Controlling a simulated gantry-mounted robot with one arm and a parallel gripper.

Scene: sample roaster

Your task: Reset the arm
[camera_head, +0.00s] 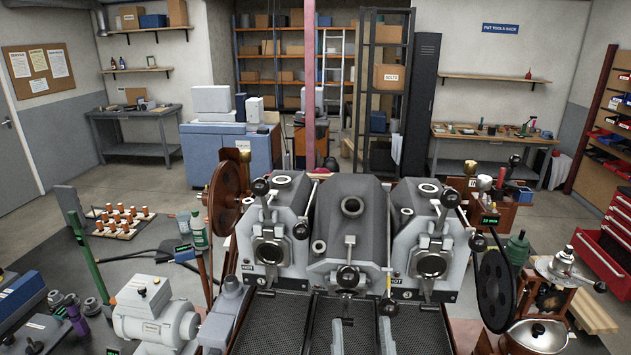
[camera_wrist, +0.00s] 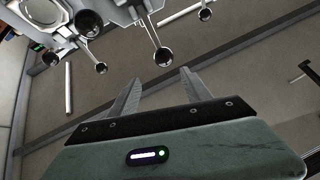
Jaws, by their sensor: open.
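My gripper (camera_wrist: 160,77) is open in the wrist view, with its two grey fingers apart and nothing between them. In the head view its fingers (camera_head: 361,325) show at the bottom middle, in front of the sample roaster. The sample roaster (camera_head: 351,215) has three grey units side by side, with round front openings, levers and black ball knobs. In the wrist view, parts of the roaster (camera_wrist: 121,13) with black knobs show at the top, beyond the fingertips. I see no contact between the fingers and the roaster.
Dark perforated trays (camera_head: 270,325) lie below the roaster units. A grey motor (camera_head: 155,312) stands at the left, and a black wheel (camera_head: 494,290) at the right.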

